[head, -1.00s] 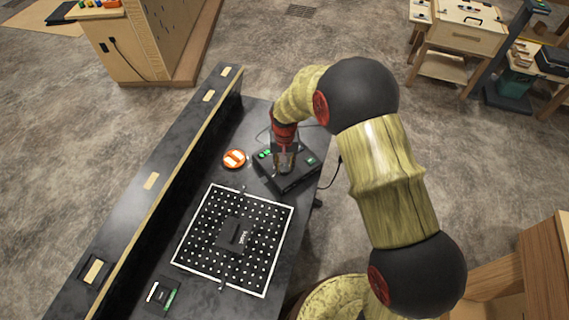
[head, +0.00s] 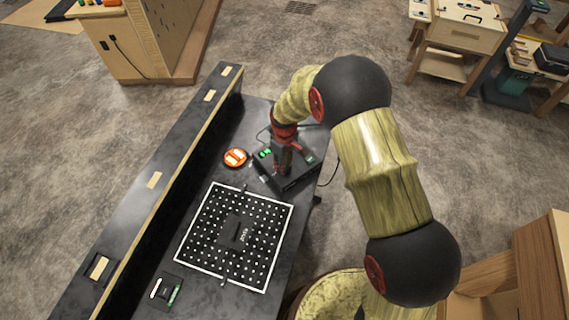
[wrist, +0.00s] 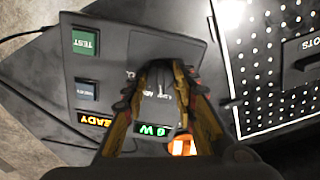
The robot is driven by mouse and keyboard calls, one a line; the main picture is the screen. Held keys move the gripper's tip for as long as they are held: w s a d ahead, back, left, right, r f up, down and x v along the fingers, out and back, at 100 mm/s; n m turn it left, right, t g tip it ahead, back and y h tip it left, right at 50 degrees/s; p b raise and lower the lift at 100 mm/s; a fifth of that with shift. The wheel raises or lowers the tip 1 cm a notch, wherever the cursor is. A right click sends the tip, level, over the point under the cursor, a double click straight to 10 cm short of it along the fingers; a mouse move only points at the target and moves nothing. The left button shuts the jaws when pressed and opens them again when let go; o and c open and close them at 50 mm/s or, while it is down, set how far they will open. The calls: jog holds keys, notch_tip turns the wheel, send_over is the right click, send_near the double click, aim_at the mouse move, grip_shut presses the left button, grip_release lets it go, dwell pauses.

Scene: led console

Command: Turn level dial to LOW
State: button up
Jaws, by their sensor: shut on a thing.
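The black console (head: 303,178) sits on the dark bench and shows close up in the wrist view (wrist: 190,50). My gripper (head: 283,172) is over it. In the wrist view its two fingers (wrist: 157,88) are shut on the dark level dial (wrist: 158,78), one finger on each side. A pale mark shows on the dial, but its lettering is too small to read and I cannot tell which setting it points to. A green lit display (wrist: 155,130) reads like "0 W", and a yellow display (wrist: 94,120) reads "READY".
A green TEST button (wrist: 84,43) and a dark blue button (wrist: 87,90) are on the console. A round orange lit thing (head: 235,157) stands left of it. A white-dotted board (head: 205,235) with a black block (head: 236,232) lies nearer. A raised ledge (head: 170,160) runs along the bench.

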jog(key=shift+r+n, duration=0.1)
jog(key=shift+n, duration=0.7)
jog(key=o, duration=1)
jog(key=shift+o, duration=0.9)
notch_tip(320, 180, up, 12)
